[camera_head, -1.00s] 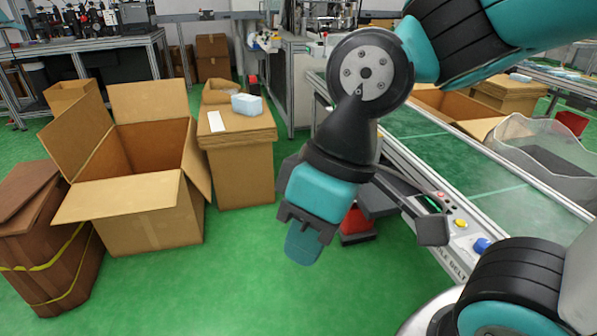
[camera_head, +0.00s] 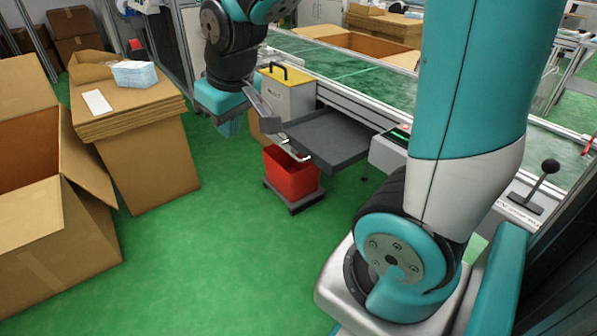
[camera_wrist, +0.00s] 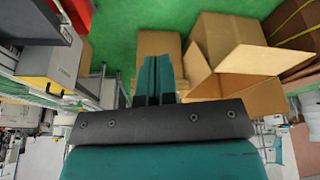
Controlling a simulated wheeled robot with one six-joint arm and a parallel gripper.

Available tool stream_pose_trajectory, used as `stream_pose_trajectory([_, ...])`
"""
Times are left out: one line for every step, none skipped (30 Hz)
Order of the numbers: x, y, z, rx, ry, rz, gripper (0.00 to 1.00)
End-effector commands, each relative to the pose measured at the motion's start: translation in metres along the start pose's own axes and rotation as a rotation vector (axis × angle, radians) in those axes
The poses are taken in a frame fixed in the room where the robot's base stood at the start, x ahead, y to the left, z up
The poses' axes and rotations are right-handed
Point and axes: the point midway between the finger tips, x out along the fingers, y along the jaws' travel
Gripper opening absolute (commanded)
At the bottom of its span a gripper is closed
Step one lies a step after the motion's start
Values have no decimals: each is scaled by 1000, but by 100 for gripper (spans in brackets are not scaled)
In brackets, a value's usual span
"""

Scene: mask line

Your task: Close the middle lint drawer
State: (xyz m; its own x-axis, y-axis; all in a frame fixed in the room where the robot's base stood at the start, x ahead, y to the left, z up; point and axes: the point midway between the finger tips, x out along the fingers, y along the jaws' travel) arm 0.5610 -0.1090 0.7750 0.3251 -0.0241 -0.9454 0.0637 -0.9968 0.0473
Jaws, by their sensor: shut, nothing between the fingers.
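A dark grey drawer (camera_head: 325,138) stands pulled out from the side of the conveyor machine, with a pale handle (camera_head: 297,152) on its front edge. It is the only drawer I can make out, and I cannot tell its place in a row. My gripper (camera_head: 231,128) points down to the left of the drawer, apart from it, with its tips partly hidden by its own body. In the wrist view my gripper (camera_wrist: 158,60) is shut and empty. A dark slab that looks like the drawer (camera_wrist: 30,22) shows at that view's upper left.
A red bin (camera_head: 290,172) on a dark base stands on the floor below the drawer. A grey box with a yellow top (camera_head: 287,95) is behind the drawer. Cardboard stacks (camera_head: 150,165) and an open carton (camera_head: 50,225) stand left. The green floor in front is clear.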

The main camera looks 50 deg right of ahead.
Motion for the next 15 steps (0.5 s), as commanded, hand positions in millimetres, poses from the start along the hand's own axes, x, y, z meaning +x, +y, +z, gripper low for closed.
stream_pose_trajectory([50,30,5,60,9,76,0])
stream_pose_trajectory([63,48,4,92,17,123,0])
stream_pose_trajectory([79,71,4,130,25,182,0])
stream_pose_trajectory([90,88,5,155,28,227,0])
stream_pose_trajectory([100,104,6,180,32,269,0])
stream_pose_trajectory([112,124,9,209,34,321,0])
stream_pose_trajectory([119,138,11,228,36,357,0])
stream_pose_trajectory([125,150,14,244,35,391,0])
stream_pose_trajectory([131,165,17,263,36,431,0])
stream_pose_trajectory([135,175,19,275,35,457,0])
stream_pose_trajectory([138,183,21,286,33,480,0])
stream_pose_trajectory([140,192,23,297,33,506,0])
stream_pose_trajectory([141,197,25,304,32,521,0])
stream_pose_trajectory([142,201,26,308,31,533,0])
stream_pose_trajectory([144,206,27,313,29,545,0])
